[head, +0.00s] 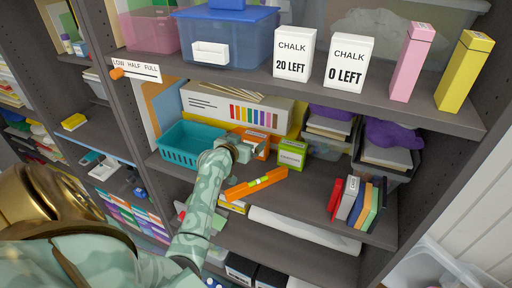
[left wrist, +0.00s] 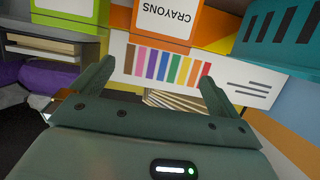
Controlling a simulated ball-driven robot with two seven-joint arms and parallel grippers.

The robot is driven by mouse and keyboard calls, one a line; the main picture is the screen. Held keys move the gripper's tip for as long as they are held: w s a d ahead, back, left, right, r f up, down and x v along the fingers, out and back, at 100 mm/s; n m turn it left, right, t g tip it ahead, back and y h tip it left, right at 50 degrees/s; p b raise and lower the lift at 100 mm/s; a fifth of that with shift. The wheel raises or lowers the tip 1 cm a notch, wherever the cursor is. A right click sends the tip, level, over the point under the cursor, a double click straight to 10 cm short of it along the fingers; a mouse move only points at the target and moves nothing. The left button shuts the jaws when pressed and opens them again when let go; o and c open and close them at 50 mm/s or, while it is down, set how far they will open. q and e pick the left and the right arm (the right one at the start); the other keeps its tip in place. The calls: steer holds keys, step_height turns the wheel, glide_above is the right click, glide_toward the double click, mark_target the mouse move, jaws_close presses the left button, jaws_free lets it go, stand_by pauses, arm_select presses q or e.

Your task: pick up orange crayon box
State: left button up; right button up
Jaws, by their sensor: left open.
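The orange crayon box (head: 262,139) stands upright on the middle shelf, in front of the long white box with coloured stripes. In the left wrist view the orange box (left wrist: 212,24) shows at the top, its white CRAYONS label upside down. My left gripper (head: 245,150) is at the box's front left in the head view and hides part of it. In the left wrist view its two fingers (left wrist: 155,78) are spread, with nothing held between them. I cannot tell whether a finger touches the box. My right gripper is not in view.
A green box (head: 291,153) stands just right of the orange one. A teal basket (head: 182,155) is on the left. An orange level (head: 257,184) lies near the shelf's front edge. Small books (head: 357,205) stand at the right. The upper shelf (head: 380,104) hangs above.

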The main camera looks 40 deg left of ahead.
mark_target(254, 136)
arm_select(q)
steer(key=b+x, duration=0.1)
steer(key=x, duration=0.3)
steer(key=shift+w+f, duration=0.15)
steer(key=shift+w, duration=0.25)
steer(key=b+x, duration=0.1)
steer(key=x, duration=0.1)
steer(key=f+b+x, duration=0.1)
steer(key=x, duration=0.2)
steer(key=shift+s+d, duration=0.1)
steer(key=shift+d, duration=0.05)
steer(key=shift+r, duration=0.2)
steer(key=c, duration=1)
